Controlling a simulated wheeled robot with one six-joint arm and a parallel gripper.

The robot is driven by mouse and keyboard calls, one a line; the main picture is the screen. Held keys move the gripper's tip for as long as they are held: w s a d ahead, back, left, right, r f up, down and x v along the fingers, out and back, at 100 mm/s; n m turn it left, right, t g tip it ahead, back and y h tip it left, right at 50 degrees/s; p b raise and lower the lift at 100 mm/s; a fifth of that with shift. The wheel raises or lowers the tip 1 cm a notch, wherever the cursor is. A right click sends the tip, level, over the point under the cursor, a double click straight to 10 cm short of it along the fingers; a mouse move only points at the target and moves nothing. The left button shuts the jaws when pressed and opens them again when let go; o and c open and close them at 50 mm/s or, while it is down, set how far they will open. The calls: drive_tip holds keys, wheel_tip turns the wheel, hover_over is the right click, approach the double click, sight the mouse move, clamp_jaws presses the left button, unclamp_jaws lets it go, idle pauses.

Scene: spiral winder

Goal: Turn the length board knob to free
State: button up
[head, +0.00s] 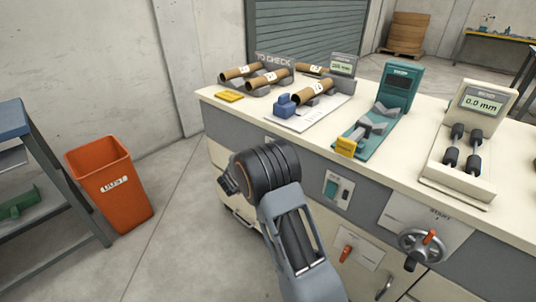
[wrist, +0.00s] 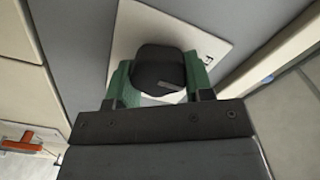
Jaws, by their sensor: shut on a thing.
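In the wrist view a dark round knob (wrist: 158,62) with a grey pointer mark sits on a pale plate (wrist: 125,38) on the grey cabinet front. Small dark marks show on the plate at the right, too small to read. My gripper (wrist: 160,80) has its green fingers on both sides of the knob and is shut on it. The pointer mark lies toward the right of the picture, slightly tilted. In the head view my arm hides the knob and the gripper fingers.
The bench top (head: 395,165) carries cardboard tubes (head: 240,72), a green gauge (head: 385,105) and a gauge reading 0.0 mm (head: 470,130). A handwheel (head: 422,245) and an orange lever (head: 346,253) are on the front at right. An orange bin (head: 110,185) stands left; floor between is clear.

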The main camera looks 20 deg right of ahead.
drive_tip(key=shift+n, duration=0.4)
drive_tip(key=o, duration=0.9)
drive_tip(key=shift+a, duration=0.1)
drive_tip(key=p+v, duration=0.2)
drive_tip(key=v, duration=1.1)
drive_tip(key=shift+s+a, duration=0.25)
drive_tip(key=shift+a, duration=0.05)
